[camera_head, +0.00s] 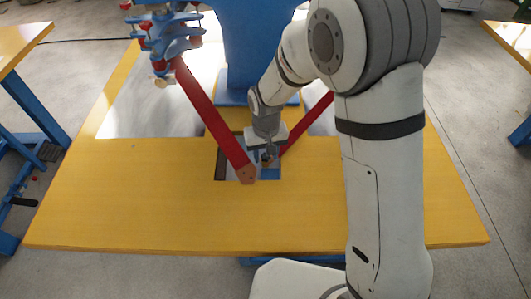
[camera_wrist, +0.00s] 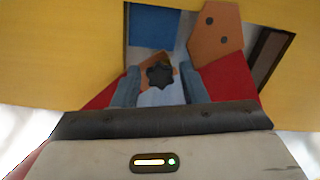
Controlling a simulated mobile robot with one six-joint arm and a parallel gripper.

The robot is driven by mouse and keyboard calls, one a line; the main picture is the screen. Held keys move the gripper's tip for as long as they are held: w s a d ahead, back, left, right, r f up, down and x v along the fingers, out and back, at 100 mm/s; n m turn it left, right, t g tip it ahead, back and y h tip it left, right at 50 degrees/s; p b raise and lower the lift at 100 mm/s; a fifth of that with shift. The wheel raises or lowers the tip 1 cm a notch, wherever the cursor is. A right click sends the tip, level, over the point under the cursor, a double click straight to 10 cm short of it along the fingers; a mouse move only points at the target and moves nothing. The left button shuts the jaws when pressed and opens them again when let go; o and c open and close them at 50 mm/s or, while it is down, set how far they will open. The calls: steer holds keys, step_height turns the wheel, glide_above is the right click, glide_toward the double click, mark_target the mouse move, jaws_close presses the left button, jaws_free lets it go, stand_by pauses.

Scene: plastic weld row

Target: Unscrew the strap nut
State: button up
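The strap nut is a small black star-shaped knob (camera_wrist: 160,76), seen in the wrist view just ahead of my gripper and roughly midway between its fingers. A small orange-brown piece shows beside and behind it. My gripper (camera_wrist: 160,86) is open, with a visible gap between each finger and the knob. In the head view my gripper (camera_head: 267,148) points down over the opening in the yellow table. The knob is small and dark there. Two red straps run toward this spot; the left strap (camera_head: 212,115) ends in an orange tip (camera_wrist: 215,35) with two dark holes.
The yellow table top (camera_head: 130,200) is clear in front and at the sides. A blue column (camera_head: 250,50) rises behind the opening. Blue and red clamp-like parts (camera_head: 165,35) stand at the upper left. Other yellow tables (camera_head: 15,45) are at both sides.

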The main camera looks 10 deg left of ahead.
mark_target(266, 157)
steer(key=c, duration=0.7)
steer(key=shift+o, duration=0.2)
steer(key=n, duration=0.7)
steer(key=shift+w+n, duration=0.1)
steer(key=shift+n, duration=0.3)
steer(key=n, duration=0.7)
steer(key=shift+w+r, duration=0.1)
steer(key=shift+r+p, duration=1.45)
steer(key=shift+r, duration=1.05)
